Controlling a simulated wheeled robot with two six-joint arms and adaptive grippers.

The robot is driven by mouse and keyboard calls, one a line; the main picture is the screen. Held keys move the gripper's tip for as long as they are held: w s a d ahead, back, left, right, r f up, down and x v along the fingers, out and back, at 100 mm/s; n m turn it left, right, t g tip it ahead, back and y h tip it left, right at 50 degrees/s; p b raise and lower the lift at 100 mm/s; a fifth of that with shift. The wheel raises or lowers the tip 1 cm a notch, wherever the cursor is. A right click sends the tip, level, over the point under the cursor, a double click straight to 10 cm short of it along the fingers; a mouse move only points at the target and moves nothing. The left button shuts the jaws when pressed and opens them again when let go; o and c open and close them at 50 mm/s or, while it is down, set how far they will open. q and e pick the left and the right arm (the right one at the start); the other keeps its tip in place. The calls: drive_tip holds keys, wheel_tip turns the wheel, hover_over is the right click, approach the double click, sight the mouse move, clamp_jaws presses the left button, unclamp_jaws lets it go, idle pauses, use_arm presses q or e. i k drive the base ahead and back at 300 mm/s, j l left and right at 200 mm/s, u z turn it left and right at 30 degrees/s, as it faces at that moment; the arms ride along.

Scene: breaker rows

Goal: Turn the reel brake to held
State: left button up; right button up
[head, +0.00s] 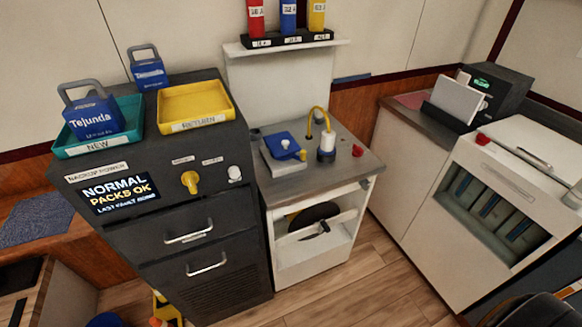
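A dark round reel (314,219) sits in the open front of the white cabinet (285,262), with a pale bar across it. A small red knob (357,150) stands at the right of that cabinet's grey top (345,172). No readable label marks the reel brake, so I cannot tell whether this knob is it or how it is set. Neither of my grippers is in view.
The dark cabinet at left has a yellow knob (190,182), a screen (119,193) reading NORMAL PACKS OK, a teal tray (134,142) and a yellow tray (225,107). A blue-lidded box (284,147) sits left of a yellow-hosed cylinder (326,150). Wooden floor (345,285) is clear in front.

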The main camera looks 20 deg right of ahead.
sight(365, 183)
drive_tip(key=z, duration=1.3)
